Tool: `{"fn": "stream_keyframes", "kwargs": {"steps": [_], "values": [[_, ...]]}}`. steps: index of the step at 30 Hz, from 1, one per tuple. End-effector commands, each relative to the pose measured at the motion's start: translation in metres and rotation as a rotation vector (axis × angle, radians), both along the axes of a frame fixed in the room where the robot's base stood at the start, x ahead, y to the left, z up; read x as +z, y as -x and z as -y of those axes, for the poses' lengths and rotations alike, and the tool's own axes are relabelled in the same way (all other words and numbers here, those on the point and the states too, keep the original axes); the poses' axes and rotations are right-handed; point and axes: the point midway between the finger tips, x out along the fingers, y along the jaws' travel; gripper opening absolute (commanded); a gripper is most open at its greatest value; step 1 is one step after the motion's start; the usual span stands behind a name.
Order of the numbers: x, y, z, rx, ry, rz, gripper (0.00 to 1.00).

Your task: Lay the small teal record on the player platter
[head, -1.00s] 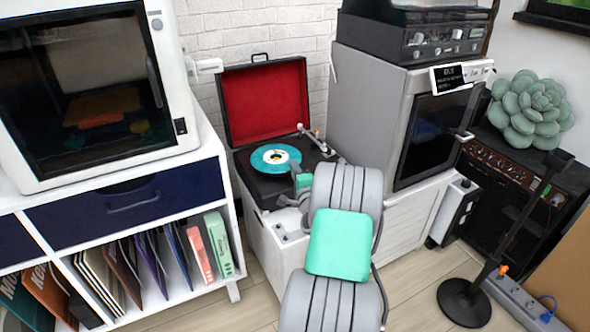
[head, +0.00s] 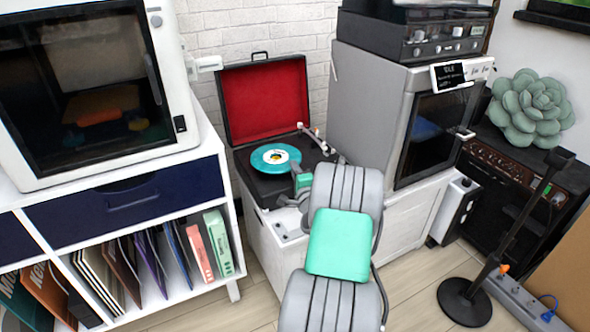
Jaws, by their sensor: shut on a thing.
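The small teal record (head: 268,163), with a white and yellow label, is over the black deck of the open record player (head: 262,190). It looks level and covers the platter, which is hidden under it. Whether it touches the platter or is held just above it, I cannot tell. My gripper (head: 296,171) is at the record's right front edge and is shut on it. My own arm hides part of the player's front right corner and of the fingers.
The player's red lid (head: 263,103) stands open behind the record. A grey cabinet (head: 372,110) stands right of the player. A white shelf unit (head: 222,165) with record sleeves stands left.

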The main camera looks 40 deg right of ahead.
Motion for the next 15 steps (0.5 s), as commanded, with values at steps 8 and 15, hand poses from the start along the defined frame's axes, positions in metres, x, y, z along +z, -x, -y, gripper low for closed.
{"fn": "stream_keyframes", "kwargs": {"steps": [8, 15], "values": [[-0.0038, -0.0001, 0.0000, 0.000, 0.000, 0.000, 0.00], [-0.0044, 0.0001, -0.0002, 0.000, 0.000, -0.001, 0.21]]}}
